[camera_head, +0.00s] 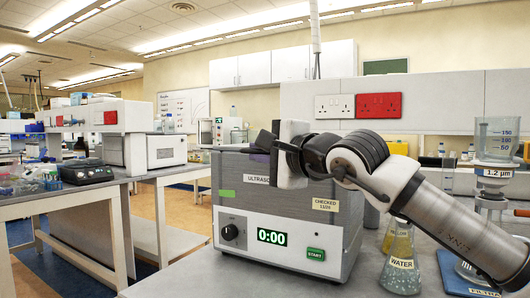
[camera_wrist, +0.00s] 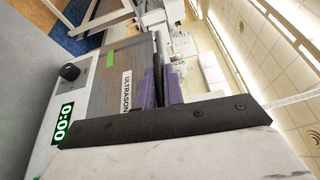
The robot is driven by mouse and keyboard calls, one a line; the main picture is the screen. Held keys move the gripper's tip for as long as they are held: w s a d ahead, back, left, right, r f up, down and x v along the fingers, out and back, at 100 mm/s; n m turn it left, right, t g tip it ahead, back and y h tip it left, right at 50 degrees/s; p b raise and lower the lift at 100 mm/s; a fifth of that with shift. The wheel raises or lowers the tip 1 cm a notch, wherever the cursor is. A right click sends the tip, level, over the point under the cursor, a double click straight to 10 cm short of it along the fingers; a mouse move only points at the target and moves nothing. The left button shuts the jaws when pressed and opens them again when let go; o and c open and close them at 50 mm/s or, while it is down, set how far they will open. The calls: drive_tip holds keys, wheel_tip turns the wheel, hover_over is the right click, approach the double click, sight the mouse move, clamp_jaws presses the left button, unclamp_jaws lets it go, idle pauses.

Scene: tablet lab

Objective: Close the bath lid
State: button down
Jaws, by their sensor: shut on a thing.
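The ultrasonic bath (camera_head: 285,215) is a grey and white box on the bench, with a knob, a green 0:00 display and a START button. It also shows sideways in the wrist view (camera_wrist: 112,90). My gripper (camera_head: 260,150) is at the bath's top front edge, above the ULTRASONIC label. In the wrist view its purple-tipped fingers (camera_wrist: 160,85) are close together at that edge, shut on what appears to be the edge of the bath lid. The wrist and fingers hide most of the lid, so its angle cannot be told.
A flask labelled WATER (camera_head: 401,265) stands on the bench right of the bath, below my forearm. A filter funnel (camera_head: 497,145) on a stand is at the far right. Red and white wall sockets (camera_head: 380,106) are behind. A side bench (camera_head: 65,195) is at the left.

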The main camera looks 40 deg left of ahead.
drive_tip(key=shift+f, duration=0.35)
drive_tip(key=c, duration=1.5)
unclamp_jaws()
drive_tip(key=shift+r, duration=0.1)
drive_tip(key=shift+d, duration=0.1)
